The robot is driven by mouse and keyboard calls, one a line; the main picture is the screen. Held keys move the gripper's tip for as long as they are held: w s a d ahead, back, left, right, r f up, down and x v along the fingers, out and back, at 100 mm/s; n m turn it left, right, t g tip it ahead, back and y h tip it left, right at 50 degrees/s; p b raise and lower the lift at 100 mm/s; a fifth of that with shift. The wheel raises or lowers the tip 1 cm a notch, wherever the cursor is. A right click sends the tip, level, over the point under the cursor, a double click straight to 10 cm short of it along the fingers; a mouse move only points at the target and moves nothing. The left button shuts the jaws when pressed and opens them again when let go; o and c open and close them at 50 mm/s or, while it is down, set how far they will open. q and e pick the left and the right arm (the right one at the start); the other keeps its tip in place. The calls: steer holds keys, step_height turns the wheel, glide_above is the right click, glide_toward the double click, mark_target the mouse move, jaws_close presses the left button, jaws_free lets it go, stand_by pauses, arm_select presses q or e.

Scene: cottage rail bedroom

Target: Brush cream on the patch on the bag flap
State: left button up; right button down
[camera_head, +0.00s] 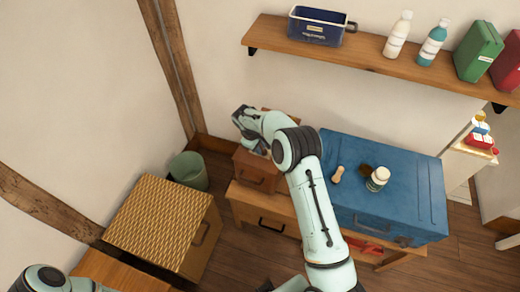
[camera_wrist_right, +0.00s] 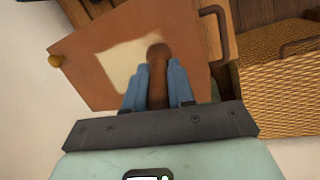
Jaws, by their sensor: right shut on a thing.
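A small brown bag (camera_head: 251,172) stands in the corner on the wooden bench, partly hidden by my right arm. In the right wrist view its flap (camera_wrist_right: 92,72) fills the middle, with a pale, cream-coloured patch (camera_wrist_right: 125,67) on it. My right gripper (camera_wrist_right: 157,72) is shut on a brown round-ended brush (camera_wrist_right: 157,88). The brush end overlaps the right side of the patch; I cannot tell whether it touches. The bristles are not clear. A white jar (camera_head: 377,180) stands on the blue chest. Part of my left arm shows at bottom left, but its gripper does not.
The blue chest (camera_head: 405,190) also holds a pale wooden piece (camera_head: 337,174) and a small dark item beside the jar. A woven chest (camera_head: 150,222) and a green bin (camera_head: 189,171) stand left. A shelf (camera_head: 370,62) with bottles and boxes runs above.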

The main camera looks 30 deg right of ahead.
steer(key=shift+w+d+r+p, duration=0.15)
steer(key=shift+r, duration=0.25)
steer(key=shift+w+d+r+p, duration=0.1)
steer(key=shift+w+r+p, duration=0.05)
steer(key=shift+r, duration=0.2)
steer(key=shift+d+p+v, duration=0.1)
steer(key=shift+p+v, duration=0.15)
steer(key=shift+v, duration=0.35)
steer(key=shift+d+p+v, duration=0.15)
steer(key=shift+p+v, duration=0.1)
steer(key=shift+v, duration=0.4)
arm_select(q)
steer(key=shift+w+d+r+p, duration=0.1)
steer(key=shift+w+r+p, duration=0.1)
steer(key=shift+w+r, duration=0.6)
steer(key=shift+w+d+r+p, duration=0.15)
steer(key=shift+w+r, duration=0.3)
steer(key=shift+r, duration=0.55)
arm_select(e)
steer(key=shift+s+r, duration=0.15)
steer(key=shift+r, duration=0.65)
arm_select(q)
steer(key=shift+s+a, duration=0.1)
arm_select(e)
steer(key=shift+s, duration=0.1)
steer(key=shift+f, duration=0.15)
steer(key=shift+f, duration=0.35)
